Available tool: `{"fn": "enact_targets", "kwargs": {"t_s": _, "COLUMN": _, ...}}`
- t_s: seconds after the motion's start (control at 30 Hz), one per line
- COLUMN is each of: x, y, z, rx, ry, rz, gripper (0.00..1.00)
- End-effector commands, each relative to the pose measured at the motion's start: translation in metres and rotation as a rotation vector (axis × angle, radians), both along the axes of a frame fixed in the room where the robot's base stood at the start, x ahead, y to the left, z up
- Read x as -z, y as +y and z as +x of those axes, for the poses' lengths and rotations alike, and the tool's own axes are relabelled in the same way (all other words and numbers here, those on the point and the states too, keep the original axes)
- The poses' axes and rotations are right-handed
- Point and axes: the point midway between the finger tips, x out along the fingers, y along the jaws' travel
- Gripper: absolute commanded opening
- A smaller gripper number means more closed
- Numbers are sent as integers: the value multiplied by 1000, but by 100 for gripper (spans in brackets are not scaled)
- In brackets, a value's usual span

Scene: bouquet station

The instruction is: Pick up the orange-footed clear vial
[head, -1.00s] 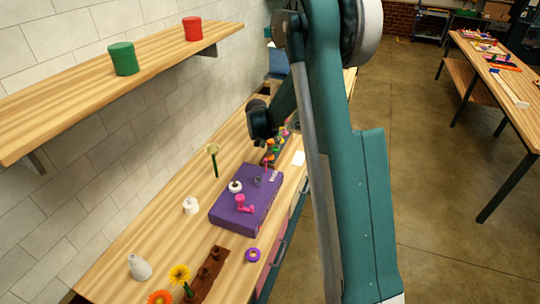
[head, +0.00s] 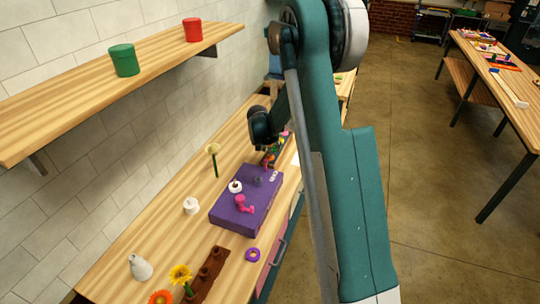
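I cannot make out an orange-footed clear vial in the head view. A cluster of small colourful items (head: 275,151) lies on the wooden bench (head: 150,238) beyond the purple box, partly hidden by my arm; I cannot tell whether the vial is among them. The dark end of my arm hangs above the bench near that cluster. My gripper's fingers cannot be made out, so I cannot tell whether it is open, shut or holding anything.
A purple box (head: 228,213) carries a white ring and a pink piece. Around it stand a white jar (head: 191,206), a flower on a green stem (head: 214,160), a purple ring (head: 253,255), a brown rack (head: 206,280) and a white vase (head: 140,267). A shelf (head: 80,90) overhangs the left.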

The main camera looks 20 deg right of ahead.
Motion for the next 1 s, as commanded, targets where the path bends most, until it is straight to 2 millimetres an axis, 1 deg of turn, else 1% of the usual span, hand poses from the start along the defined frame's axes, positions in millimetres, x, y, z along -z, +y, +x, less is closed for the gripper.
{"fn": "enact_targets", "kwargs": {"t_s": 0.13, "x": 12, "y": -4, "z": 5, "rx": 0, "ry": 0, "rz": 0, "gripper": 35}}
{"fn": "enact_targets", "kwargs": {"t_s": 0.33, "x": 21, "y": -8, "z": 9, "rx": 0, "ry": 0, "rz": 0, "gripper": 35}}
{"fn": "enact_targets", "kwargs": {"t_s": 0.97, "x": 23, "y": -9, "z": 9, "rx": 0, "ry": 0, "rz": 0, "gripper": 35}}
{"fn": "enact_targets", "kwargs": {"t_s": 1.0, "x": 23, "y": -9, "z": 9, "rx": 0, "ry": 0, "rz": 0, "gripper": 31}}
